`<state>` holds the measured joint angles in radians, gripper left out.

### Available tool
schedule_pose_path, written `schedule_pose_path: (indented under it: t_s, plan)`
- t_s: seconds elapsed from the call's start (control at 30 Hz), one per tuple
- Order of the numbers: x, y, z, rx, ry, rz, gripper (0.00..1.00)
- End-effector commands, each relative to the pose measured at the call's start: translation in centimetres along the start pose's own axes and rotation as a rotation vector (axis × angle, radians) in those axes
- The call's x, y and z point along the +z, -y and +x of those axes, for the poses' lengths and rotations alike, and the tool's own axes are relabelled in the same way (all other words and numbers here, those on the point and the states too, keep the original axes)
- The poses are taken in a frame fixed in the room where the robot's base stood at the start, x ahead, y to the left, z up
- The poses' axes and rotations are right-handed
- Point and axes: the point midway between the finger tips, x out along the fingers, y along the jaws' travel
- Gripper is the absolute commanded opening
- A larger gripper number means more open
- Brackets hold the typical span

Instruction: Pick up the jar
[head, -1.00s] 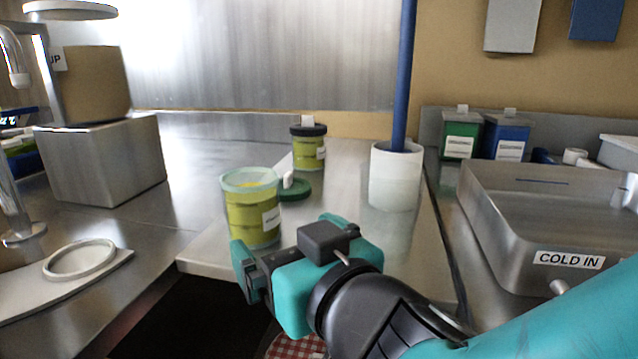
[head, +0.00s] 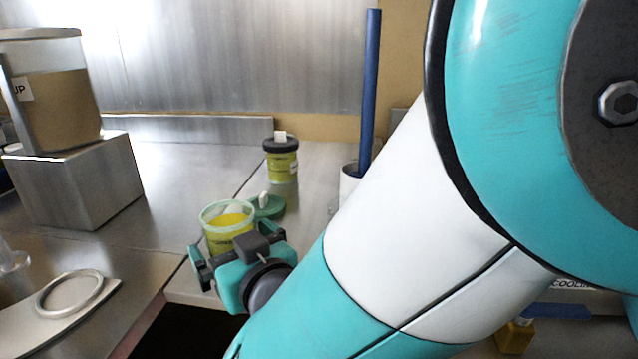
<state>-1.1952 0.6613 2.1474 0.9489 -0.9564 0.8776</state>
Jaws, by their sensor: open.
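An open jar (head: 212,238) with a pale green rim and yellow-green contents stands upright on the counter, left of centre. My gripper (head: 234,241) is open at the near side of this jar. One finger is to the left of the jar and the other to its right; my gripper hides the jar's lower part, and I cannot tell whether the fingers touch it. A second yellow-green jar (head: 284,168) with a dark lid stands upright farther back.
A white cylinder (head: 349,182) holding a blue pole (head: 370,90) stands to the right, partly behind my arm. A metal block (head: 75,185) bears a brown-filled container (head: 60,105) at left. A pale ring (head: 68,292) lies front left. The counter between is clear.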

Motion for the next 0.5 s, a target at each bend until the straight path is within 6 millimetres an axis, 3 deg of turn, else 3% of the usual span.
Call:
schedule_pose_path:
  t_s: [0.13, 0.4, 0.5]
  plan:
    - [0.06, 0.01, -0.02, 0.0, 0.0, 0.0, 0.98]
    - [0.04, 0.01, -0.04, 0.0, 0.0, 0.0, 0.39]
    - [0.03, 0.01, -0.04, 0.0, 0.0, 0.0, 0.38]
